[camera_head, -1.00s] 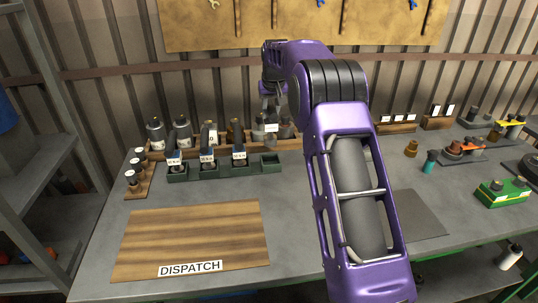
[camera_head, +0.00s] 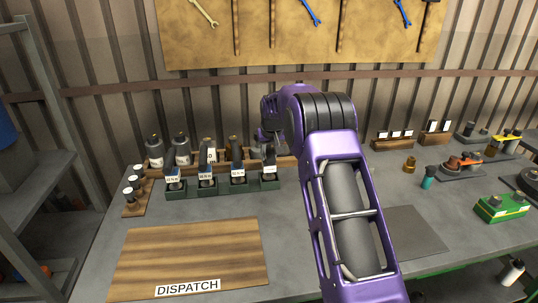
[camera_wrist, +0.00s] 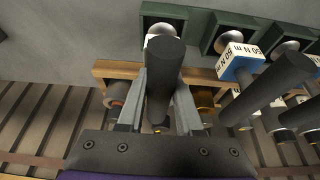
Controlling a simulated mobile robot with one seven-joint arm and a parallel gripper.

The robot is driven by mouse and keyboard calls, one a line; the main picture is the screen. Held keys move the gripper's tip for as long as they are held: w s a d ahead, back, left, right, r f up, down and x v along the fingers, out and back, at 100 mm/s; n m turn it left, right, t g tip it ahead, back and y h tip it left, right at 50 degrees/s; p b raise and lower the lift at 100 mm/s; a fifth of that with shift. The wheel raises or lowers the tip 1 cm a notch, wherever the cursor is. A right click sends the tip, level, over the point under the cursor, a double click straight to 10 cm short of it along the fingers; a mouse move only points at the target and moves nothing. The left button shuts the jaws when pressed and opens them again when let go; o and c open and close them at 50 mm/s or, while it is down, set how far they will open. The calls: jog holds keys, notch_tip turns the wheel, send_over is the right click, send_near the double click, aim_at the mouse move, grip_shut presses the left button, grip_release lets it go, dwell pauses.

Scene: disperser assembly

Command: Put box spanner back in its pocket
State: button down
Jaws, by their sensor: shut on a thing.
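My gripper (camera_head: 268,143) is at the right end of the green rack (camera_head: 205,190) and is partly hidden by my arm. In the wrist view, its fingers (camera_wrist: 160,105) are shut on the dark cylindrical handle of the box spanner (camera_wrist: 164,70). In the head view, the held spanner's white label (camera_head: 268,176) shows at the rack's rightmost pocket. I cannot tell whether it is fully seated. Three similar dark-handled tools with labels stand upright in the other pockets. One neighbour (camera_wrist: 240,68) carries a blue-and-white 50 N m label.
A wooden rack (camera_head: 285,161) with several bottles and fittings stands close behind the green rack. A small wooden block of sockets (camera_head: 135,199) is at the left. The wooden DISPATCH board (camera_head: 190,255) in front is bare. A grey mat (camera_head: 415,230) lies to the right.

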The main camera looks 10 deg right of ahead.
jog(key=c, duration=0.6)
grip_release()
jog(key=shift+f, duration=0.1)
jog(key=v, duration=1.2)
